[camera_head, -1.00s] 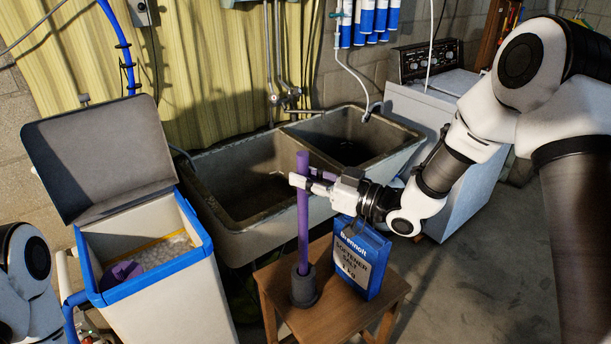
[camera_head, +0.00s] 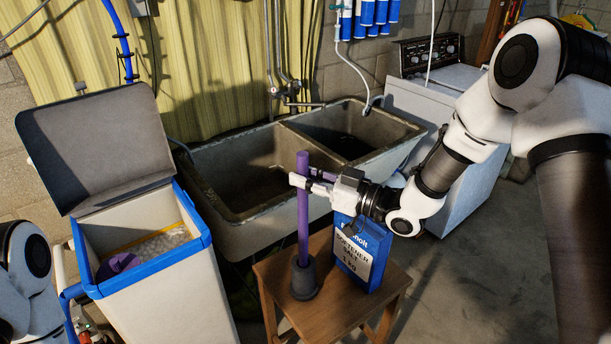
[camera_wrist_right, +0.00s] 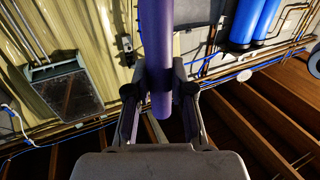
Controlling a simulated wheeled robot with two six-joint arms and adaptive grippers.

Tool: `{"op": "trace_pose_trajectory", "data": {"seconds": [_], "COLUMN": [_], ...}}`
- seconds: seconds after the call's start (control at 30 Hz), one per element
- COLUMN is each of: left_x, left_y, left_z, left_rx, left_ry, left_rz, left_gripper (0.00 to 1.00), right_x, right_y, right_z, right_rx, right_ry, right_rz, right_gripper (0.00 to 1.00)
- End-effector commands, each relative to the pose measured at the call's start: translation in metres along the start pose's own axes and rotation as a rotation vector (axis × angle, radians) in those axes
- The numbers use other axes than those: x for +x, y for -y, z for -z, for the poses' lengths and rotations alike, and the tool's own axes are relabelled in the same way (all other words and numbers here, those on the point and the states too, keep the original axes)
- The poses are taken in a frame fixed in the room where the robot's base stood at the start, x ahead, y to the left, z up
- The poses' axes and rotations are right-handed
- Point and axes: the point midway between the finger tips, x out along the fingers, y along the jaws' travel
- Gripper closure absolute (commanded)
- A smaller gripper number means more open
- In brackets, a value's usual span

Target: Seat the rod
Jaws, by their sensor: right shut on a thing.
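The purple rod (camera_head: 303,220) stands upright with its lower end in a dark round holder (camera_head: 304,280) on the wooden stool. My right gripper (camera_head: 306,180) is shut on the rod near its top. In the right wrist view the rod (camera_wrist_right: 156,60) runs between the two fingers (camera_wrist_right: 159,98). The white softener tank (camera_head: 165,295) with a blue rim stands at the left with its grey lid (camera_head: 95,150) open. White salt and a purple piece (camera_head: 118,264) show inside it. My left arm shows at the left edge; its gripper is out of frame.
A blue softener salt box (camera_head: 361,255) stands on the stool (camera_head: 330,315), right of the holder. A double stone sink (camera_head: 255,225) is behind the stool. A white appliance (camera_head: 465,170) stands behind my right arm. Floor at the right is clear.

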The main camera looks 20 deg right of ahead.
Motion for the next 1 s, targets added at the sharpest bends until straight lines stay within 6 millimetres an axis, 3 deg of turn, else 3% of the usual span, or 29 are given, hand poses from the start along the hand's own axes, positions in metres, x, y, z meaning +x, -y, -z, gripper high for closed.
{"op": "trace_pose_trajectory", "data": {"seconds": [0.7,1.0], "left_x": [0.018,0.018], "left_y": [0.0,0.0], "left_z": [0.0,0.0], "left_rx": [0.0,0.0], "left_ry": [0.0,0.0], "left_rz": [0.0,0.0], "left_gripper": [0.45,0.45], "right_x": [0.0,0.0], "right_y": [0.0,0.0], "right_z": [-0.023,-0.024], "right_rx": [0.0,0.0], "right_ry": [0.0,0.001], "right_rz": [0.0,0.0], "right_gripper": [1.0,1.0]}}
